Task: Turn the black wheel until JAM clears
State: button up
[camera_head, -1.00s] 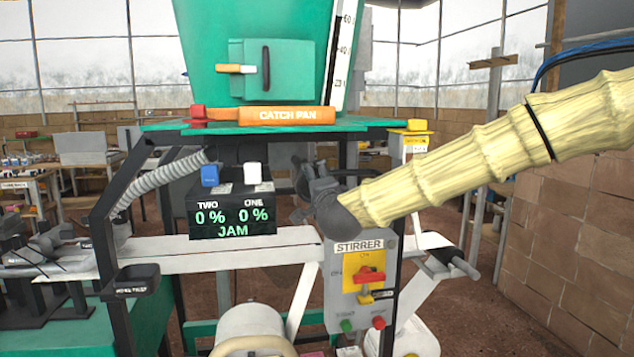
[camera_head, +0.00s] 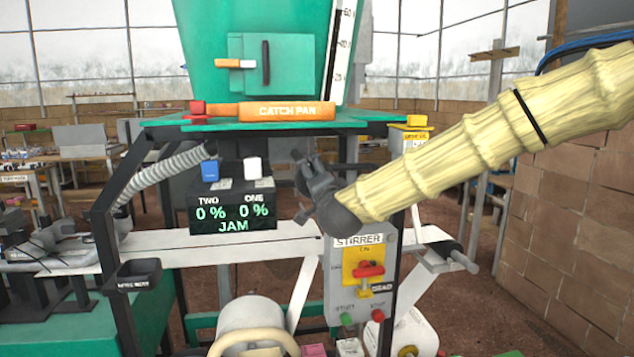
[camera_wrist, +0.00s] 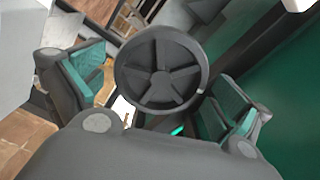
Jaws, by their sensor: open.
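The black wheel (camera_wrist: 161,72) is a round spoked handwheel in the middle of the wrist view, between and beyond the two fingers. In the head view I cannot make the wheel out clearly, as my gripper and arm are in front of that area. My gripper (camera_wrist: 160,93) is open, with a teal-padded finger on each side of the wheel; whether either touches the rim I cannot tell. In the head view my gripper (camera_head: 303,183) is just right of the display. The black display (camera_head: 232,212) reads TWO 0 %, ONE 0 % and JAM in green.
A grey STIRRER box (camera_head: 358,282) with a red switch and buttons hangs below my gripper. The orange CATCH PAN (camera_head: 287,112) sits above, under the green hopper (camera_head: 262,30). Black frame posts stand at both sides. A blue and a white block top the display.

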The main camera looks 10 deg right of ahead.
jog(key=shift+s, duration=0.1)
jog(key=s, duration=0.4)
jog(key=shift+d+b, duration=0.1)
jog(key=shift+b, duration=0.25)
dwell(0.3)
jog(key=shift+w, duration=0.1)
jog(key=m+b, duration=1)
jog(key=m, duration=0.2)
jog(key=shift+b, duration=0.3)
jog(key=shift+w, duration=0.15)
